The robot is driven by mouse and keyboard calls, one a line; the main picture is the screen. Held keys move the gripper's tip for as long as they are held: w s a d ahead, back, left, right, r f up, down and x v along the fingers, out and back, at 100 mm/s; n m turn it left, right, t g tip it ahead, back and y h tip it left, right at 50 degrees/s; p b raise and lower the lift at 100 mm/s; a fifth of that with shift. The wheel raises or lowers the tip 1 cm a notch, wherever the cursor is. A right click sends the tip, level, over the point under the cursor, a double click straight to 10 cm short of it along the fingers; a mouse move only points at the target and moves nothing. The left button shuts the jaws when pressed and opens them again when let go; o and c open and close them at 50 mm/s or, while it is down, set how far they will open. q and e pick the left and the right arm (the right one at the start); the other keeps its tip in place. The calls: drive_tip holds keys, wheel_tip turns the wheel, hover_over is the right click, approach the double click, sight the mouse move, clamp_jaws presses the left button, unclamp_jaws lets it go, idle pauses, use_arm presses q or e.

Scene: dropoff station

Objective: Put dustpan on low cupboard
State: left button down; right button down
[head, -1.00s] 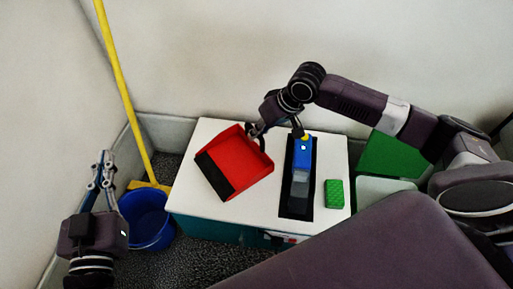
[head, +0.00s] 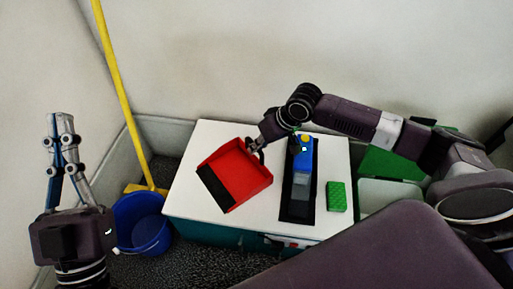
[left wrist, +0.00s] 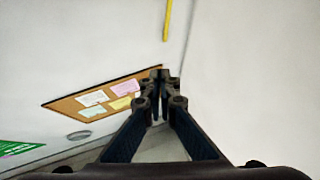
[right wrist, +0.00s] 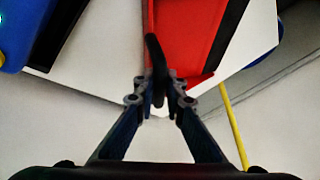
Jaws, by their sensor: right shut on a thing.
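The red dustpan (head: 236,172) with a black front lip is over the left part of the low cupboard's white top (head: 262,216). I cannot tell whether its whole underside touches the top. My right gripper (head: 257,146) is shut on the dustpan's black handle at its back right. In the right wrist view the handle is between the fingertips (right wrist: 159,95), with the red pan (right wrist: 188,30) beyond. My left gripper (head: 61,118) is raised at the far left, away from the cupboard. In the left wrist view its fingertips (left wrist: 157,85) look together and empty.
A blue and grey object (head: 301,170) lies in a black tray on the cupboard, with a green block (head: 336,197) to its right. A blue bucket (head: 142,225) and a yellow-handled broom (head: 122,95) stand left. Green and pale bins (head: 388,192) stand right.

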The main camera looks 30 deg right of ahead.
drive_tip(key=c, duration=2.2)
unclamp_jaws()
drive_tip(key=shift+s+f, duration=0.1)
use_arm(q)
drive_tip(key=shift+w+a+f, duration=0.1)
drive_tip(key=shift+w+f, duration=0.15)
drive_tip(key=shift+w, duration=0.2)
use_arm(e)
drive_tip(key=shift+o, duration=1.1)
